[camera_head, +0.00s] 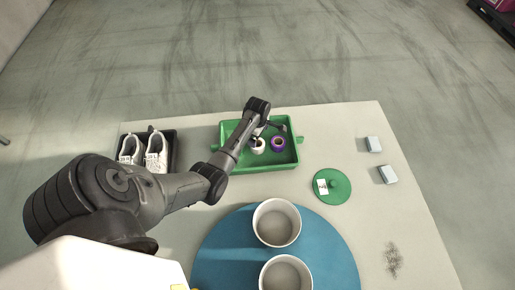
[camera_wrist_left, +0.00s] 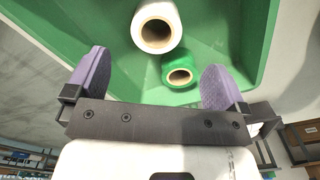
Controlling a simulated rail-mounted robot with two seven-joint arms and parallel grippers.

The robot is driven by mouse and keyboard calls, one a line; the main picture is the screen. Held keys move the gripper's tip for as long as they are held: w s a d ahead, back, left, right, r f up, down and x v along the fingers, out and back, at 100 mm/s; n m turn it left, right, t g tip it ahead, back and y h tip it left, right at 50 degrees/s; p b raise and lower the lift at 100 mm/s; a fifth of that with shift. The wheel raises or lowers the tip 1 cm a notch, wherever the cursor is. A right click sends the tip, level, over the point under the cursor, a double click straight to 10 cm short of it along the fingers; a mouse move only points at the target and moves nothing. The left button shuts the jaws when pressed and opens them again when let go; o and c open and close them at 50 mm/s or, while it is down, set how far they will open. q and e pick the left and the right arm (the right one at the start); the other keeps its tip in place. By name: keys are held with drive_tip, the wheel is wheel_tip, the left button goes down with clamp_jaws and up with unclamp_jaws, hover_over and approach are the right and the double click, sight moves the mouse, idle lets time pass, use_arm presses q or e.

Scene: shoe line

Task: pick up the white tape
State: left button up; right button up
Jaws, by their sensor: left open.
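My left gripper (camera_head: 269,130) is over the tray, close to the rolls. In the left wrist view its two purple fingers are wide apart, and the left gripper (camera_wrist_left: 155,82) holds nothing. The white tape lies beyond the fingertips. I cannot make out the green roll in the head view. My right gripper does not show.
White shoes (camera_head: 156,154) sit in a dark box left of the tray. A blue round mat (camera_head: 215,255) bears two white cups (camera_head: 277,222). A green disc (camera_head: 338,190) and two small pale blocks (camera_head: 388,174) lie to the right. The table's right side is mostly clear.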

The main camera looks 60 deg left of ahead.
use_arm(q)
drive_tip(key=b, duration=0.1)
approach(258, 145)
drive_tip(key=shift+s+d+f, duration=0.3)
drive_tip(key=shift+d+f, duration=0.1)
drive_tip(key=shift+d, duration=0.1)
drive_tip(key=shift+s+d+f, duration=0.25)
drive_tip(key=shift+d+f, duration=0.1)
drive_tip(key=shift+d, duration=0.15)
wheel_tip(258, 145, down, 4)
drive_tip(key=b, duration=0.2)
drive_tip(key=shift+w+a+b, duration=0.1)
drive_tip(key=shift+a+b, duration=0.05)
drive_tip(key=shift+b, duration=0.15)
drive_tip(key=shift+f+b, duration=0.3)
drive_tip(key=shift+f, duration=0.35)
drive_tip(key=shift+c, duration=0.2)
drive_tip(key=c, duration=1)
drive_tip(key=shift+r, duration=0.15)
